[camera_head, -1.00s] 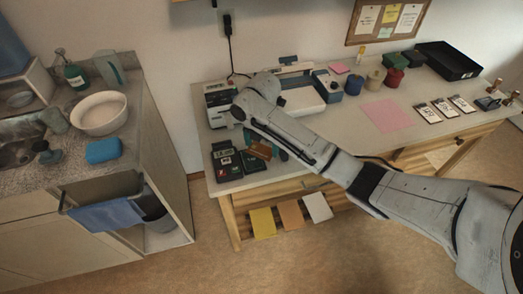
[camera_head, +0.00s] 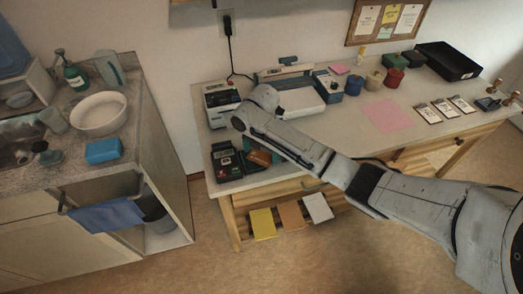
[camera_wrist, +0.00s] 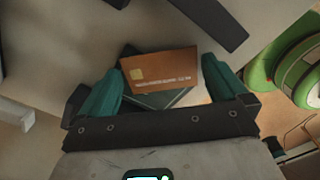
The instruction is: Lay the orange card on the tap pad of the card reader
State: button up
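The orange card (camera_wrist: 160,72), with a gold chip and a line of print, lies between the teal fingers of my gripper (camera_wrist: 163,78) in the wrist view. The fingers are spread, one near each short edge of the card; contact is hard to tell. A dark green piece (camera_wrist: 165,98) shows just below the card. In the head view the card (camera_head: 260,158) is at the front left of the desk, just right of a black device that looks like the card reader (camera_head: 227,162). My arm hides most of my gripper there. The tap pad is too small to make out.
A white machine (camera_head: 220,103) stands behind the card reader, and a white tray-like device (camera_head: 296,98) stands behind my arm. Jars (camera_head: 374,80), a pink sheet (camera_head: 387,115) and a black tray (camera_head: 447,61) are farther right. A counter (camera_head: 140,150) stands left of the desk.

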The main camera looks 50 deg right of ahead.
aim_at(261, 156)
jog(key=shift+r, duration=0.1)
notch_tip(261, 156, up, 12)
jog(key=a+f+m+t+y, duration=0.1)
jog(key=a+f+m, duration=0.15)
jog(key=a, duration=0.45)
jog(key=a+f+m+t+y, duration=0.1)
jog(key=a+m, duration=0.2)
jog(key=a, duration=0.5)
jog(key=s+a+f+m, duration=0.5)
jog(key=s+a+m, duration=0.1)
jog(key=s+a, duration=0.15)
jog(key=s+d+f+m, duration=0.1)
jog(key=s+d+m, duration=0.1)
jog(key=s, duration=0.4)
jog(key=s+d+f+m+h, duration=0.1)
jog(key=s+d+m, duration=0.1)
jog(key=s+m, duration=0.2)
jog(key=s+d+f+m+g+h, duration=0.1)
jog(key=s+d+m, duration=0.1)
jog(key=s, duration=0.7)
jog(key=shift+d+m, duration=0.3)
jog(key=shift+m, duration=0.35)
jog(key=shift+s, duration=0.1)
